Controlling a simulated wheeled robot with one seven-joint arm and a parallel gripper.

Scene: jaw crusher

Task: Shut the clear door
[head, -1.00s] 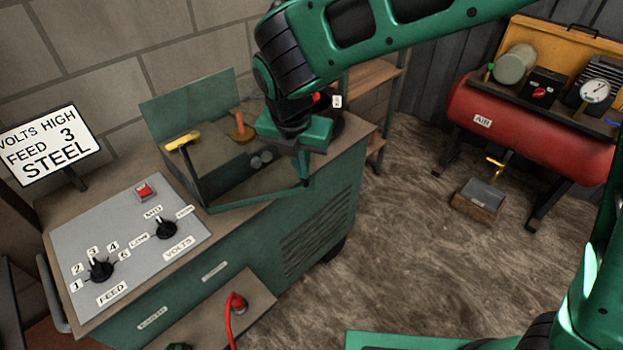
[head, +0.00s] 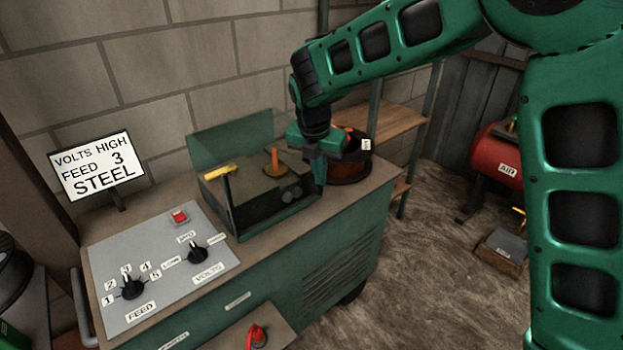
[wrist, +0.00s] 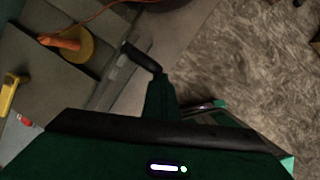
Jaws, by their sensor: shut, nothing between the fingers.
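The clear door (head: 282,216) is a see-through panel in a dark frame on the front of the green feeder box. In the wrist view it shows edge-on as a pale grey strip (wrist: 112,82), with a black handle (wrist: 140,57) at its outer side. It stands close along the box front; I cannot tell whether it is fully shut. My gripper (head: 320,187) is shut and empty, pointing down at the right end of the door. In the wrist view its fingertips (wrist: 158,82) are beside the handle, touching or nearly so.
The box's green lid (head: 230,138) stands raised behind. A yellow-handled lever (head: 219,172) rises at the box's left. A control panel (head: 165,270) with knobs lies to the left, and a wire spool (head: 352,165) stands behind my gripper.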

